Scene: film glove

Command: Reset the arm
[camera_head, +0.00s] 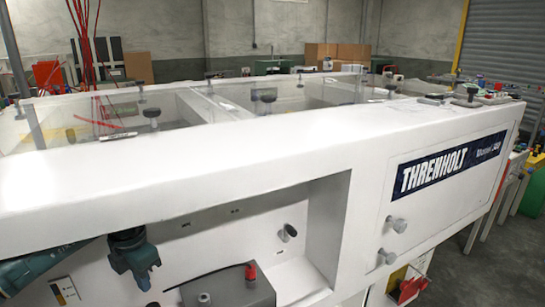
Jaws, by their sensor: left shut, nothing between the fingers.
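My left arm comes in low at the left, dark teal. Its left gripper (142,278) points downward in front of the white machine's recessed front panel. The fingers are shut with nothing visible between them. It is left of a grey box (232,287) with a red knob, and a gap shows between them. My right gripper is not in view.
A large white machine (240,152) with clear top covers and a THRENHOLT label (452,165) fills the view. Black knobs (288,232) and metal knobs (397,224) stick out of its front. Open floor (450,285) lies at the right.

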